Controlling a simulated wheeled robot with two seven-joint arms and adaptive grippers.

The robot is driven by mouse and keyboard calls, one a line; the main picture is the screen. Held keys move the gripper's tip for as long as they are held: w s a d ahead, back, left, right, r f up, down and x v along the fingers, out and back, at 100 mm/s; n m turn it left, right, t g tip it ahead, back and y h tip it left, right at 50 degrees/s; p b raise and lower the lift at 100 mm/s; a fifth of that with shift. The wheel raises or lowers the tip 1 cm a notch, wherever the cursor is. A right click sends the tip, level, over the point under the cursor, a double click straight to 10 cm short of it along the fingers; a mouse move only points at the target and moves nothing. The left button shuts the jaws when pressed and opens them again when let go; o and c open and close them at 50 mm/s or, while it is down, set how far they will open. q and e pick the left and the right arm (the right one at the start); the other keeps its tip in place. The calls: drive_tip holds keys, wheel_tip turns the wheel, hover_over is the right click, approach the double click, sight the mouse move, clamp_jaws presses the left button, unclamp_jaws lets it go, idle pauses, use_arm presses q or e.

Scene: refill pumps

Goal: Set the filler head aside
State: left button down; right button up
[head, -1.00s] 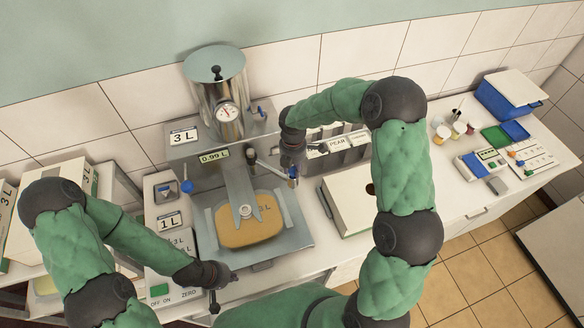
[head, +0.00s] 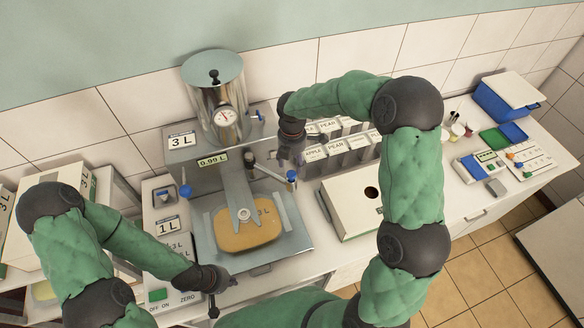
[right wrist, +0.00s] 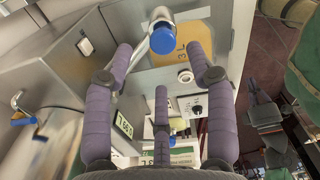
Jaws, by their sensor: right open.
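The tan 3 L pouch (head: 255,234) lies in the metal tray (head: 290,243) under a grey bracket.
A steel tank (head: 215,105) with a gauge stands behind the tray. A white box (head: 345,222) with a round hole stands right of it, before several labelled cartons (head: 335,150). A blue bin (head: 500,100) is at the far right.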

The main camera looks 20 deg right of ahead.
wheel_tip(320, 180, up, 6)
drive_tip(key=shift+r, duration=0.15)
idle(0.6)
